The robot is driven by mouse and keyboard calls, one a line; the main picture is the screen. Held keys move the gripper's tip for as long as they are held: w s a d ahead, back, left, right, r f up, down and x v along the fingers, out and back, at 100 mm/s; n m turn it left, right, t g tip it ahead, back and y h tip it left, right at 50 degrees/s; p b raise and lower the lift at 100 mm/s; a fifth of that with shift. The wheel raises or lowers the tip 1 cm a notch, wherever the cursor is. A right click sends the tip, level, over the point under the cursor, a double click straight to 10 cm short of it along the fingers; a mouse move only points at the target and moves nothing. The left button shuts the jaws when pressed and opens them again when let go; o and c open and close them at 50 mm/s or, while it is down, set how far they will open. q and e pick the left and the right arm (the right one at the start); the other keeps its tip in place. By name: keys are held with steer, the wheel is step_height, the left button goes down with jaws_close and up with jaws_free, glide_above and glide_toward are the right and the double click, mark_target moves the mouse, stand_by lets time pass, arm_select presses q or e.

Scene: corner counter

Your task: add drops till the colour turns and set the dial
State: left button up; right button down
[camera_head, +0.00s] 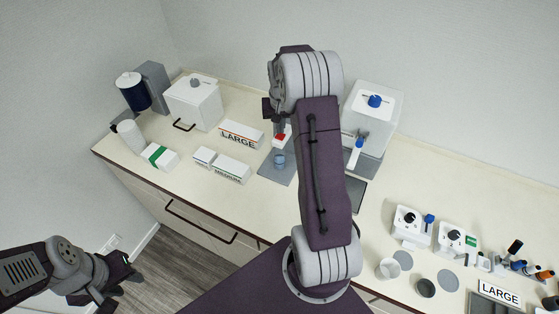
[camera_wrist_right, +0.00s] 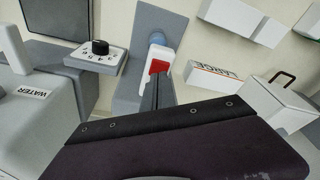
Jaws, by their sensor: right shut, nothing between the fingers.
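In the right wrist view, my right gripper (camera_wrist_right: 157,90) is shut and empty, its fingertips at the red button (camera_wrist_right: 159,66) of a white dropper unit; I cannot tell whether they touch. A blue cup (camera_wrist_right: 157,38) stands beyond the button on a grey plate (camera_wrist_right: 160,17). In the head view the cup (camera_head: 279,161) and red button (camera_head: 281,137) show just left of my right arm, which hides much around them. A white dial panel with a black knob (camera_wrist_right: 100,47) and markings is beside the plate. My left gripper (camera_head: 120,287) is open and empty, off the counter's front.
A white dispenser with a blue knob (camera_head: 375,101) stands behind my right arm. White boxes, including one marked LARGE (camera_head: 240,134), lie left of the plate. Small dial units (camera_head: 410,228), cups and bottles crowd the right counter.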

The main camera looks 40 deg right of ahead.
step_height(320, 180, up, 6)
steer(key=p, duration=0.5)
steer(key=shift+f, duration=0.1)
steer(key=s+a+f+n+b, duration=0.25)
steer(key=a+b, duration=0.25)
steer(key=a, duration=0.3)
steer(key=s+a+f+n+b, duration=0.1)
steer(key=a+f+n+b, duration=0.1)
steer(key=a+f+b, duration=0.35)
steer(key=s+a+f+b, duration=0.1)
steer(key=s+a+f, duration=0.1)
steer(key=s, duration=0.3)
steer(key=s+a+f+n+y, duration=0.1)
steer(key=s+a+f, duration=0.1)
steer(key=s, duration=0.3)
steer(key=s+a+f+n+b, duration=0.1)
steer(key=s+a+f, duration=0.1)
steer(key=s+a, duration=0.2)
steer(key=shift+s+a+f+g+b, duration=0.15)
steer(key=shift+s+a+g+b, duration=0.2)
steer(key=shift+s, duration=0.15)
